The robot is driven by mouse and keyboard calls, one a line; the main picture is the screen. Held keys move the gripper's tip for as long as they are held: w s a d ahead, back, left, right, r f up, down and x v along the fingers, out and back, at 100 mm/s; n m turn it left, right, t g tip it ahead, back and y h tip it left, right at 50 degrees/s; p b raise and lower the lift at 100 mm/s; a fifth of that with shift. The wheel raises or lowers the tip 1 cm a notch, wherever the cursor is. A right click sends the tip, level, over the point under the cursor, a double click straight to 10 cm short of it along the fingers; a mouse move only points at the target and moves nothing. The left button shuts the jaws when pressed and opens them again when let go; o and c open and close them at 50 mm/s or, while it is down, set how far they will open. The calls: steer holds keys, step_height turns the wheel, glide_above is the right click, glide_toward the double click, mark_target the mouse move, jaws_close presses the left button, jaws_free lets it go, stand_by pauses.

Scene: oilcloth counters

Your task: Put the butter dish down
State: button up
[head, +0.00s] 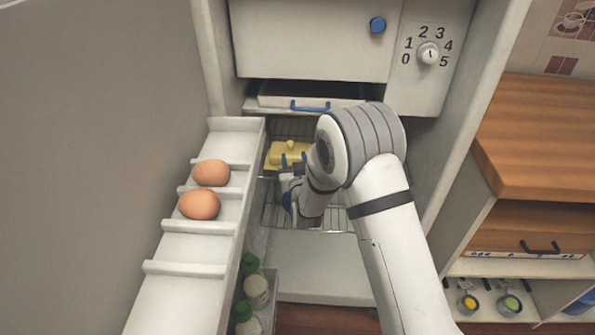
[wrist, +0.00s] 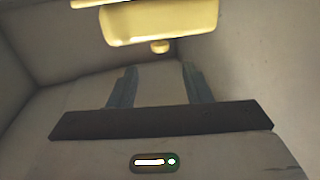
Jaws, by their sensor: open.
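The yellow butter dish (head: 287,149) sits on a wire shelf (head: 338,222) inside the open fridge. My gripper (head: 293,163) is at the near side of the dish, partly hidden by my own arm. In the wrist view the dish (wrist: 160,24) shows at the top, with a small round yellow knob (wrist: 160,46) below it. My gripper's two fingers (wrist: 160,68) are spread there, with nothing between them, and the dish lies beyond their tips.
The open fridge door on the left has a rack (head: 190,244) with two brown eggs (head: 199,204) and green-capped bottles (head: 257,290) lower down. A drawer with a blue handle (head: 310,106) is above the shelf. A wooden cabinet (head: 540,140) stands right.

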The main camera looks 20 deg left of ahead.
steer(key=v, duration=0.5)
steer(key=shift+s+d, duration=0.15)
steer(key=shift+s, duration=0.25)
steer(key=s+d+r+m+g+h, duration=0.1)
steer(key=s+d+r+g+h, duration=0.2)
steer(key=d, duration=0.7)
steer(key=d+r+m+g+h, duration=0.25)
steer(key=d+r, duration=0.25)
steer(key=d, duration=0.6)
steer(key=s+d+r+m+g+h, duration=0.1)
steer(key=s+d+g, duration=0.3)
steer(key=s+d, duration=0.4)
steer(key=s+d+r+m+g+h, duration=0.1)
steer(key=s+d+r+g, duration=0.2)
steer(key=s+d, duration=0.4)
steer(key=s+g, duration=0.1)
steer(key=s, duration=0.8)
steer(key=shift+d+g+h, duration=0.35)
steer(key=shift+d, duration=0.05)
steer(key=shift+s, duration=0.1)
